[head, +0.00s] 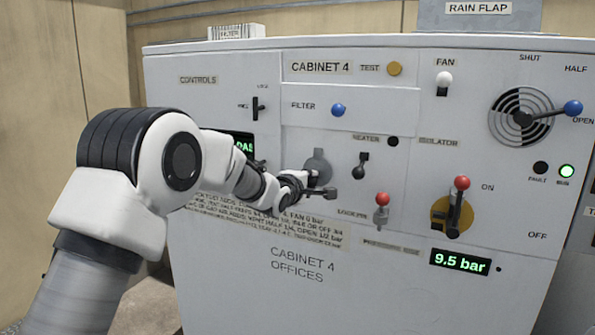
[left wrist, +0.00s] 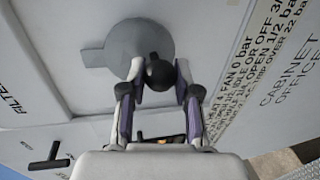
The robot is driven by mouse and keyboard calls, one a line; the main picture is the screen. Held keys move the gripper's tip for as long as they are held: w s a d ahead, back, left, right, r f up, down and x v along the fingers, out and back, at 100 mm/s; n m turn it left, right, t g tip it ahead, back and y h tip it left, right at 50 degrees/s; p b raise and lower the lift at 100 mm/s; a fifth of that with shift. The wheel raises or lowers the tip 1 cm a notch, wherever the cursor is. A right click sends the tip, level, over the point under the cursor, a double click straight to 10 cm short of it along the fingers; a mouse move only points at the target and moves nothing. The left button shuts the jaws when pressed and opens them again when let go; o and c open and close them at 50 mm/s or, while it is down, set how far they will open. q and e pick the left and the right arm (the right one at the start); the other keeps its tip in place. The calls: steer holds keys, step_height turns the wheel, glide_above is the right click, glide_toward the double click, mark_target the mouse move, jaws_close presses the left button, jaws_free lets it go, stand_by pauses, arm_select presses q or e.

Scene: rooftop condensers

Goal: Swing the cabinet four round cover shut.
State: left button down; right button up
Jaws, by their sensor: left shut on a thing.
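The round cover (head: 318,164) is a flat grey disc with a small tab on the front of cabinet 4, left of the heater lever. It also shows in the left wrist view (left wrist: 135,42), with its tab pointing left. A dark ball knob (left wrist: 158,73) stands in front of the disc. My left gripper (head: 314,184) is at the disc's lower edge in the head view. In the left wrist view its fingertips (left wrist: 160,80) are closed around the knob. How far the cover stands from the panel, and what is behind it, I cannot tell. My right gripper is not in view.
Close to the right are the dark heater lever (head: 361,165), the red-knobbed lockers lever (head: 382,208) and the red-knobbed isolator (head: 455,207). A blue filter knob (head: 338,110) is above. A black lever (head: 258,108) sits upper left, above my forearm.

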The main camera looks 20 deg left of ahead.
arm_select(q)
steer(key=shift+d, duration=0.1)
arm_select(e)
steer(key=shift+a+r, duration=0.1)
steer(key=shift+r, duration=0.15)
arm_select(q)
steer(key=c, duration=0.8)
jaws_free()
steer(key=shift+c, duration=0.2)
steer(key=shift+o, duration=0.2)
steer(key=shift+w+d, duration=0.2)
steer(key=shift+d, duration=0.05)
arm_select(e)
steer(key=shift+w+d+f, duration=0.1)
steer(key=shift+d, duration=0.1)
arm_select(q)
steer(key=shift+s+a+r, duration=0.15)
steer(key=shift+s, duration=0.35)
steer(key=d+v, duration=0.1)
steer(key=v, duration=1)
steer(key=shift+a, duration=0.35)
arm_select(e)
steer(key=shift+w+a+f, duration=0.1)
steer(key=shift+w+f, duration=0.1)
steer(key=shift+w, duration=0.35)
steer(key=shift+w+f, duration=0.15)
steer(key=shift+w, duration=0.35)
arm_select(q)
steer(key=shift+s, duration=0.1)
